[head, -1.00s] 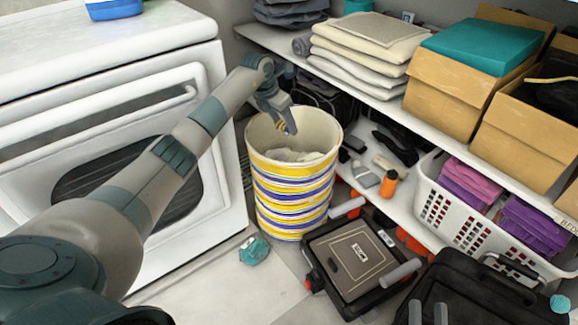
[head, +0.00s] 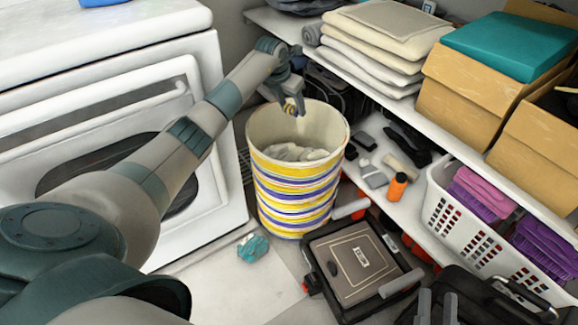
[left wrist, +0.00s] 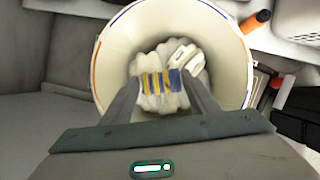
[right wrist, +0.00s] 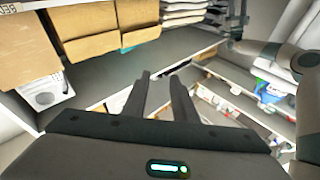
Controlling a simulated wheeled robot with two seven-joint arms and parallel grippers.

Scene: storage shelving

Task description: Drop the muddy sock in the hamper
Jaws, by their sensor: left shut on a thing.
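My left gripper (head: 292,108) is over the far inner side of the hamper (head: 297,190), a round bin with yellow, blue and white stripes. It is shut on a small sock (left wrist: 161,82) striped yellow, blue and white, seen between the fingertips in the left wrist view. I cannot make out mud on it. Below the sock, whitish crumpled cloth (head: 295,152) lies inside the hamper. My right gripper (right wrist: 162,82) has its fingers apart with nothing between them; it also shows at the bottom right of the head view (head: 437,305).
A crumpled teal cloth (head: 253,247) lies on the floor before the hamper. A white appliance (head: 215,90) stands left. Shelves at right hold folded cloths (head: 375,60), boxes (head: 465,95) and a white basket (head: 470,240). A dark case (head: 325,285) lies right of the hamper.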

